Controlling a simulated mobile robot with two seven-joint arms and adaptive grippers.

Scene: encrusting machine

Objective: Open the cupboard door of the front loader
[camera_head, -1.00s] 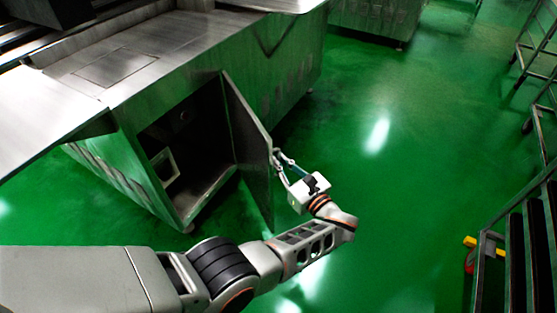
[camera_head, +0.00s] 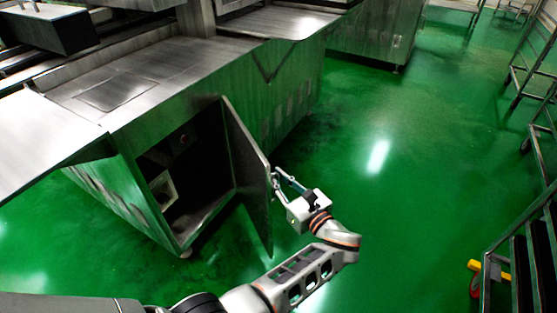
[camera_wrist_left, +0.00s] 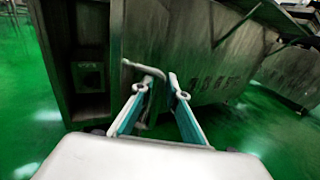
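The cupboard door (camera_head: 248,165) of the metal front loader (camera_head: 130,100) stands wide open, swung out from the dark cupboard opening (camera_head: 190,175). My left gripper (camera_head: 279,178) is on the outer side of the door, close to its free edge. In the left wrist view, the left gripper (camera_wrist_left: 158,82) has its two fingers apart. A pale curved handle (camera_wrist_left: 142,68) shows just ahead of the fingers, near the left one; whether they touch cannot be told. My right gripper is not in view.
A small box-like fitting (camera_head: 162,188) is inside the cupboard. Green floor is clear to the right of the door. A metal rack with steps (camera_head: 530,245) stands at the right edge, with a yellow and red item (camera_head: 476,275) beside it. Another machine (camera_head: 375,35) stands behind.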

